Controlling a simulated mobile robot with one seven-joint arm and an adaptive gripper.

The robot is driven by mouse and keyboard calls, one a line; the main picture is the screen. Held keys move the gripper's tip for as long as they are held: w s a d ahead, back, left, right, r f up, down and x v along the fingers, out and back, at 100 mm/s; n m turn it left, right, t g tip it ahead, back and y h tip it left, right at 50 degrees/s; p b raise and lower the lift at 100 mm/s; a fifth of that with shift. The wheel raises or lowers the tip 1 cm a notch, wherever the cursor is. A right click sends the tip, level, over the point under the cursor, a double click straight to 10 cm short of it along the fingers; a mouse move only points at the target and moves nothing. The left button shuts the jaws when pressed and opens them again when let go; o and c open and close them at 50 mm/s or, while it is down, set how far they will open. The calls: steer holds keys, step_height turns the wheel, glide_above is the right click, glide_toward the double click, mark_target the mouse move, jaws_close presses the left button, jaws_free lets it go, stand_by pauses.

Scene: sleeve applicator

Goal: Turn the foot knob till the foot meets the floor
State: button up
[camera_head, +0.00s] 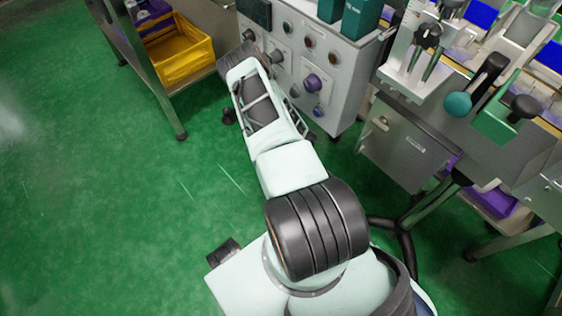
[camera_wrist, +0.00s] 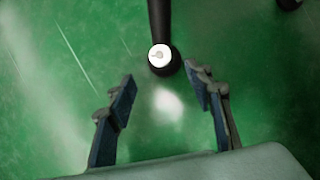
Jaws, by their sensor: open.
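In the wrist view, a dark leg (camera_wrist: 158,22) comes down from the top edge and ends in a rounded black end with a pale round cap (camera_wrist: 160,56). I cannot tell for sure whether this cap is the foot knob, nor whether a gap lies between the foot and the green floor. My gripper (camera_wrist: 158,73) is open, its two blue-padded fingers spread left and right, with the black end just beyond and between the tips. Nothing is held. In the head view, my arm hides the gripper; a small dark foot-like part (camera_head: 229,116) shows beside my wrist, low near the floor.
A grey cabinet with knobs (camera_head: 313,83) stands just right of my wrist. A shelf cart with a yellow bin (camera_head: 180,56) is at upper left. A steel machine (camera_head: 410,145) stands at right. The green floor (camera_head: 90,200) at left is clear.

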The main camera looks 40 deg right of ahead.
steer(key=b+x, duration=0.4)
steer(key=x, duration=0.6)
steer(key=shift+f, duration=0.2)
steer(key=shift+c, duration=0.3)
steer(key=c, duration=1.1)
steer(key=shift+w, duration=0.1)
steer(key=m, duration=0.2)
steer(key=m+h, duration=0.1)
steer(key=m, duration=0.1)
steer(key=shift+a+m+g+h, duration=0.2)
steer(key=shift+m+g+h, duration=0.1)
steer(key=m, duration=0.2)
steer(key=m+g+h, duration=0.1)
steer(key=m, duration=0.1)
steer(key=shift+w+m, duration=0.2)
steer(key=shift+m, duration=0.1)
